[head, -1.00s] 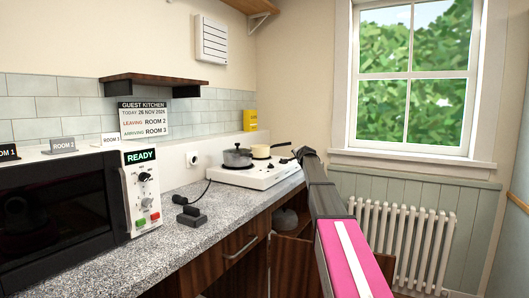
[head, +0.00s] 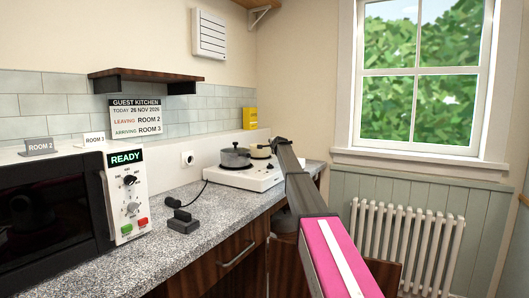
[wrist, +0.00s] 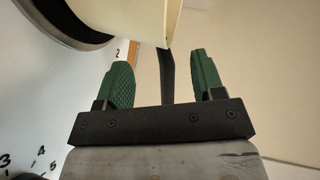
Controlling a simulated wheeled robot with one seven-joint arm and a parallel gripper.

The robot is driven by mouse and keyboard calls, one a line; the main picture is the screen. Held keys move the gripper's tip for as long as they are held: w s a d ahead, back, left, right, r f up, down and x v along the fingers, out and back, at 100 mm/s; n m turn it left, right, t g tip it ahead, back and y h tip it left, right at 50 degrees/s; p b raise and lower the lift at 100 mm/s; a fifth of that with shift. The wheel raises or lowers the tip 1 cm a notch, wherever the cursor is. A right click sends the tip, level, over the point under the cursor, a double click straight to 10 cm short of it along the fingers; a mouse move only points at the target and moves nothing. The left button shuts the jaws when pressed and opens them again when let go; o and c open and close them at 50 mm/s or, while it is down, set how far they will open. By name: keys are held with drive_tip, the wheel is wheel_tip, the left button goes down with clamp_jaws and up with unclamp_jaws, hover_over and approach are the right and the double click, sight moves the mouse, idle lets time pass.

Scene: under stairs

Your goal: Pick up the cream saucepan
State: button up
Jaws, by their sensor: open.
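The cream saucepan (head: 259,152) sits at the back of the white hob (head: 262,179), partly hidden by my arm in the head view. In the wrist view its pale body (wrist: 135,14) fills the top, and its dark handle (wrist: 168,80) points down towards my gripper (wrist: 160,64). The green fingers are open, one on each side of the handle, with a gap visible on both sides. The fingers are too hidden to make out in the head view.
A grey lidded pot (head: 235,158) stands on the hob just left of the saucepan. A microwave (head: 60,205) and a black plug block (head: 184,221) are nearer on the counter. A radiator (head: 405,245) is under the window at the right.

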drive_tip(key=x, duration=0.5)
drive_tip(key=shift+d+f, duration=0.15)
drive_tip(key=shift+d, duration=0.05)
drive_tip(key=shift+c, duration=0.3)
drive_tip(key=shift+s, duration=0.1)
clamp_jaws()
